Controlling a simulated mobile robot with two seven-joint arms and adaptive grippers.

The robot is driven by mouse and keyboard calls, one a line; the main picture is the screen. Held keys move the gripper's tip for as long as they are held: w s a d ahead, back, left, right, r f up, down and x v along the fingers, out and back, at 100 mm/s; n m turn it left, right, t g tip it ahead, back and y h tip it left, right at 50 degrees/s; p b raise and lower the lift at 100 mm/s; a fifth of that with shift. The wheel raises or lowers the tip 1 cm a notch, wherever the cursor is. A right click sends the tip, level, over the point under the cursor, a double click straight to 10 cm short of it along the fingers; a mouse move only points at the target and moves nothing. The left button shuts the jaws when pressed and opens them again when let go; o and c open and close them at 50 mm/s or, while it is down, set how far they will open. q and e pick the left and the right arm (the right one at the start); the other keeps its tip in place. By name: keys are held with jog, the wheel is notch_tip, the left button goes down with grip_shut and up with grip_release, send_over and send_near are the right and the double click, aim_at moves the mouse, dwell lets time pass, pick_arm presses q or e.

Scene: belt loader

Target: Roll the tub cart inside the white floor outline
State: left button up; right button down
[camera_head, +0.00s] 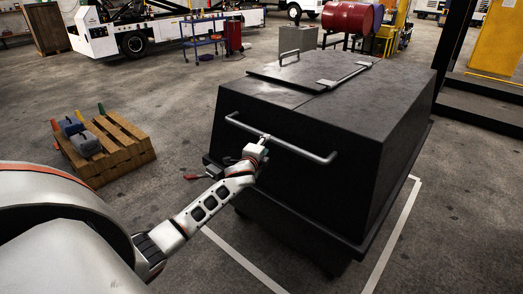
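The black tub cart (290,165) stands at centre right with its lid closed and a grey push bar (305,153) across its near face. Strips of the white floor outline (235,258) show in front of the cart and along its right side (393,235). The cart's near lower corner is between these strips; the outline's far part is hidden behind the cart. My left gripper (265,139) is at the left part of the push bar and overlaps it in the picture. Its fingers are too small to tell whether they are closed around the bar. My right gripper is out of view.
A wooden pallet (120,150) with grey and blue items stands left of the cart. A blue trolley (205,42), a red drum (347,17) and a white vehicle (95,35) are behind. A dark step (480,105) is at right. Floor between pallet and cart is mostly clear.

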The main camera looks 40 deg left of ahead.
pick_arm(q)
jog(key=v, duration=0.4)
dwell(0.6)
jog(key=s+d+f+n+g+h, duration=0.2)
jog(key=s+d+f+n+h, duration=0.2)
jog(key=s+d+f, duration=1.2)
jog(key=s+d+f+n+g+h, duration=0.1)
jog(key=s+d+f+n+h, duration=0.1)
jog(key=s+d, duration=0.4)
jog(key=s+d+f+n+g+h, duration=0.1)
jog(key=s+d+f+n, duration=0.3)
jog(key=s, duration=0.9)
jog(key=d+f, duration=0.1)
jog(key=d, duration=0.2)
jog(key=shift+s+d+f+n+h, duration=0.25)
jog(key=shift+s+d+n+h, duration=0.1)
jog(key=shift+n+h, duration=0.05)
